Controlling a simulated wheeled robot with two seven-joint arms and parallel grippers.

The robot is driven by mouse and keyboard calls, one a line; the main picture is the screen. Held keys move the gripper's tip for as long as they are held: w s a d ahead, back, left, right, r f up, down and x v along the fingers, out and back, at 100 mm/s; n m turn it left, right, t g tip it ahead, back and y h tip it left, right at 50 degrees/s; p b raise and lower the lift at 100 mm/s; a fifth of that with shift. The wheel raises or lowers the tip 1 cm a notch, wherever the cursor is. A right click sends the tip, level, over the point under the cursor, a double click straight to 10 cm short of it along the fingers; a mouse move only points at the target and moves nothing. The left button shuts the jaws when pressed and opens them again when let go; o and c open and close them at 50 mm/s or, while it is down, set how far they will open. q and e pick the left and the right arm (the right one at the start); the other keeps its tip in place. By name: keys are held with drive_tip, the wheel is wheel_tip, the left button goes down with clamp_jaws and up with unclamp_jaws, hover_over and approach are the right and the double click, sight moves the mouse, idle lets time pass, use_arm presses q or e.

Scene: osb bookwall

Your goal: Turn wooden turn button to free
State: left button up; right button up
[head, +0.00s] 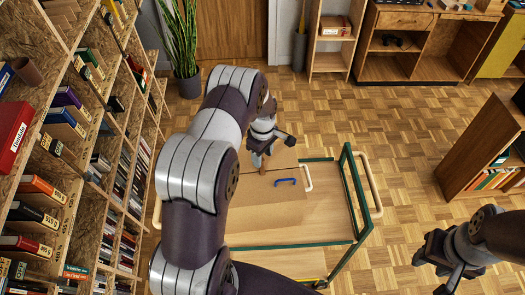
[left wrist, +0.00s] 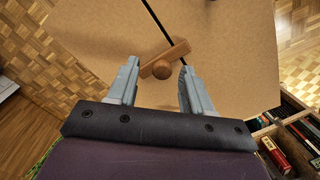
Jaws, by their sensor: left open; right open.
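The wooden turn button is a brown bar (left wrist: 177,52) with a round knob (left wrist: 160,69) in the left wrist view. It lies slantwise across the dark seam between two light wooden panels (left wrist: 100,40). My left gripper (left wrist: 157,72) is open, with one finger on each side of the knob; I cannot tell whether they touch it. In the head view the turn button shows small and brown (head: 257,161), just below my left gripper (head: 265,151), partly hidden by it. My right gripper (head: 431,273) is open and empty at the lower right, away from the panels.
A bookwall (head: 75,130) stands at left, close to my left arm. A low bookshelf (head: 485,160) stands at right.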

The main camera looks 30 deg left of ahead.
use_arm(q)
drive_tip(key=shift+d+f, duration=0.1)
drive_tip(key=shift+d, duration=0.05)
drive_tip(key=shift+s+a, duration=0.2)
drive_tip(key=shift+a, duration=0.1)
drive_tip(key=shift+s+a, duration=0.1)
drive_tip(key=shift+a, duration=0.1)
drive_tip(key=shift+c, duration=1.2)
drive_tip(key=shift+f, duration=0.1)
drive_tip(key=c, duration=0.5)
drive_tip(key=shift+d, duration=0.15)
clamp_jaws()
use_arm(e)
drive_tip(key=shift+s+a+r, duration=0.15)
drive_tip(key=shift+a, duration=0.15)
